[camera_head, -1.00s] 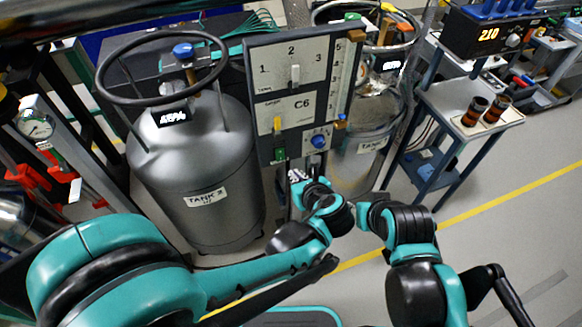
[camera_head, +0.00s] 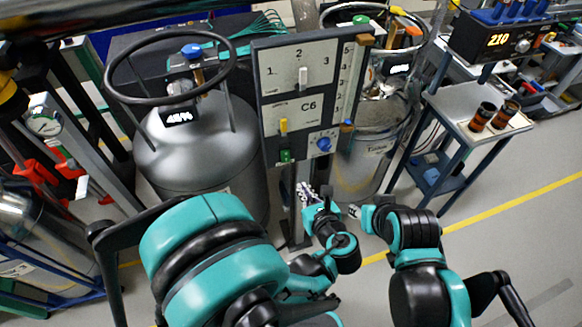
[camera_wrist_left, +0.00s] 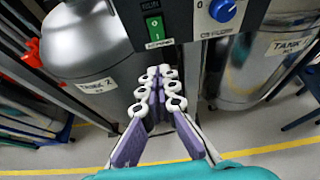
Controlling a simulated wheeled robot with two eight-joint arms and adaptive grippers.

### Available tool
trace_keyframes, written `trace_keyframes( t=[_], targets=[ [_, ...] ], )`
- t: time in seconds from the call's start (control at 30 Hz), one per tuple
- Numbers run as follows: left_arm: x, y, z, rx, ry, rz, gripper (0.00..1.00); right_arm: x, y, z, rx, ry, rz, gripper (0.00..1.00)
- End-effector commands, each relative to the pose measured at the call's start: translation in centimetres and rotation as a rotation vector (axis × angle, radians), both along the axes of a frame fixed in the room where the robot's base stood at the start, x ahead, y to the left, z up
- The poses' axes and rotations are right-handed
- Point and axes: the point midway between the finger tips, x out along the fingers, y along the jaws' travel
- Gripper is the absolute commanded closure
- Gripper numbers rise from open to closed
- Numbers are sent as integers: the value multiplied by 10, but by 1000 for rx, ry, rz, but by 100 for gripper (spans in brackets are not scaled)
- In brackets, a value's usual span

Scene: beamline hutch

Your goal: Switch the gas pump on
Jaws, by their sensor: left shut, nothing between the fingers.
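The grey control panel (camera_head: 262,95) stands between two tanks. A small green switch (camera_head: 286,156) sits at its bottom left corner. The switch shows larger in the left wrist view (camera_wrist_left: 154,27), with a label under it that is too small to read. My left gripper (camera_head: 304,188) is below the panel, apart from the switch. In the left wrist view my left gripper (camera_wrist_left: 159,78) has its fingers together with nothing between them, just below the green switch. My right gripper (camera_head: 354,211) is beside the left one, largely hidden, and its jaws cannot be made out.
A silver tank (camera_head: 205,150) stands left and another tank (camera_head: 362,160) stands right, close by. A blue cart (camera_head: 455,118) holds two dark cylinders. Floor at right is clear.

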Motion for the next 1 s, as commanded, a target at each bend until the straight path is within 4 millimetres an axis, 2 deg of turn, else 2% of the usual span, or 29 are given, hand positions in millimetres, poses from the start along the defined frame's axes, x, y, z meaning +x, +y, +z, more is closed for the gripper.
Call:
trace_keyframes(
  t=[0.37,0.53,0.67,1.0],
  targets=[
    [-3,-1,-2,13,-21,-5,100,0,0,0,0,0,0,60],
    [4,2,-6,14,-21,-3,100,0,0,-3,0,0,0,60],
    [20,8,-15,13,-21,1,100,0,0,-8,0,0,0,60],
    [83,29,-45,14,-21,-1,100,0,0,-28,0,0,0,60]
  ],
)
